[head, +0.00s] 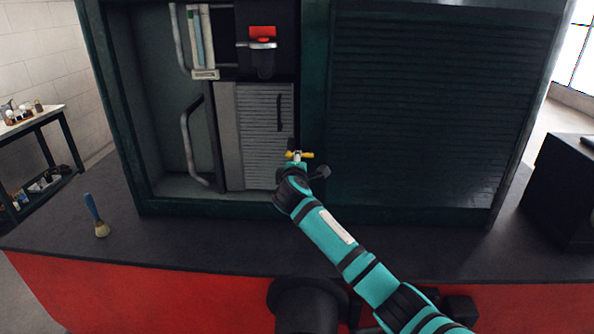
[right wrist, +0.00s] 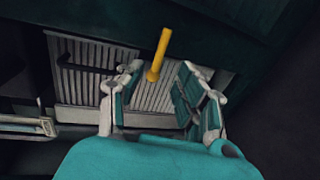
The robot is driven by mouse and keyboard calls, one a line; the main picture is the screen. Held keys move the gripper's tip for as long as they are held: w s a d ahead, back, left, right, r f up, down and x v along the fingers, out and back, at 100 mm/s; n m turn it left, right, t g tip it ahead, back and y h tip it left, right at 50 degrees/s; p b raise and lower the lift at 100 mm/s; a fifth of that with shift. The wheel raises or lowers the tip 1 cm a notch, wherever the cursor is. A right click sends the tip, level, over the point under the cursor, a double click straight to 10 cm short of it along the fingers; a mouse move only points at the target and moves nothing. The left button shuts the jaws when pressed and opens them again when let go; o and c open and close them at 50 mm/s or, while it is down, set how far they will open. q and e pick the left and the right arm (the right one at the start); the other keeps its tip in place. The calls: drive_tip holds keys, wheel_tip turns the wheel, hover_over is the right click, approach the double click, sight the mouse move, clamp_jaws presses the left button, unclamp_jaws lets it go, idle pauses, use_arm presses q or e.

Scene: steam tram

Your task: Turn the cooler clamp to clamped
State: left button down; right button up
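The clamp shows as a small yellow handle (head: 303,154) at the lower right of the grey ribbed cooler (head: 262,150) in the open cabinet bay. In the right wrist view it is a yellow bar (right wrist: 160,55) with a rounder end, slanting up and slightly right. My right gripper (head: 296,166) is right at the handle in the head view. In the right wrist view my right gripper (right wrist: 161,72) is open, and the rounder end of the bar appears between its fingertips. I cannot tell whether they touch. My left gripper is not in view.
A dark slatted panel (head: 430,110) closes the cabinet's right half. A bent grey rail (head: 187,145) stands left of the cooler, and a red-topped holder (head: 262,45) sits above it. A blue-handled brush (head: 96,215) stands on the dark counter (head: 190,245), whose front is otherwise mostly clear.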

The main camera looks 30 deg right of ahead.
drive_tip(key=v, duration=0.5)
drive_tip(key=shift+s+a+r, duration=0.1)
drive_tip(key=shift+s+a, duration=0.05)
drive_tip(key=shift+s, duration=0.15)
